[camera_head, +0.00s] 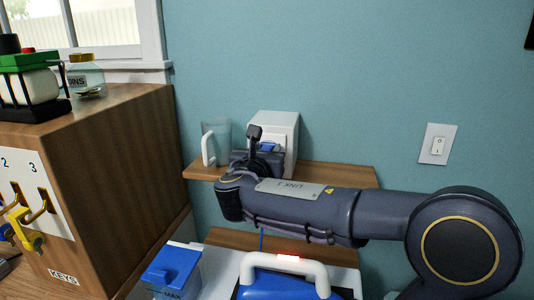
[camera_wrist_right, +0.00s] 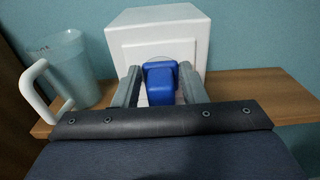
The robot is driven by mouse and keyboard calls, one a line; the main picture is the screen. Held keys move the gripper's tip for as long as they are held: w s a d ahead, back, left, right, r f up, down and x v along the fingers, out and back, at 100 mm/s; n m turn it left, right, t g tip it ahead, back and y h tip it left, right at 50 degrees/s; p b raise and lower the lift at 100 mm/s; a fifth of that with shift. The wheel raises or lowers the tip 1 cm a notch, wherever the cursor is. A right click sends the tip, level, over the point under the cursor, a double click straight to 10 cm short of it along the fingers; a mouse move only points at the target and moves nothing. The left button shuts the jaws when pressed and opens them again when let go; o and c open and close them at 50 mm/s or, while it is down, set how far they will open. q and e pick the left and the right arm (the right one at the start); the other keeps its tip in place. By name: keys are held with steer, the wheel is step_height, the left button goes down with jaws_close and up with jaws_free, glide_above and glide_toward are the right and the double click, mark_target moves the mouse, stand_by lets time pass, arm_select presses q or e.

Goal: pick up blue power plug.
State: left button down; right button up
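The blue power plug (camera_wrist_right: 160,82) sits at the front of a white box-shaped unit (camera_wrist_right: 160,42) on the wooden shelf. In the head view the plug (camera_head: 268,147) is a small blue patch against the white unit (camera_head: 285,128), partly hidden by my right gripper (camera_head: 254,146). In the right wrist view the fingers of my right gripper (camera_wrist_right: 160,85) stand on either side of the plug, with narrow gaps beside it. The gripper looks open around the plug. My left gripper is not in view.
A clear jug with a white handle (camera_wrist_right: 70,70) stands left of the unit on the shelf (camera_head: 345,175). Below are a blue-lidded container (camera_head: 173,266) and a blue appliance with a white handle (camera_head: 290,262). A wooden cabinet (camera_head: 120,150) stands left; a light switch (camera_head: 438,144) is right.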

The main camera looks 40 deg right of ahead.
steer(key=c, duration=0.6)
steer(key=shift+o, duration=0.2)
steer(key=shift+r, duration=0.1)
steer(key=shift+s+a+r, duration=0.1)
steer(key=shift+a+r, duration=0.05)
steer(key=shift+r, duration=0.05)
step_height(320, 180, up, 6)
steer(key=shift+r, duration=0.25)
steer(key=f+b+v, duration=0.1)
steer(key=b+v, duration=0.1)
steer(key=v, duration=1.7)
steer(key=shift+s+a, duration=0.2)
steer(key=shift+a, duration=0.1)
steer(key=shift+r, duration=0.1)
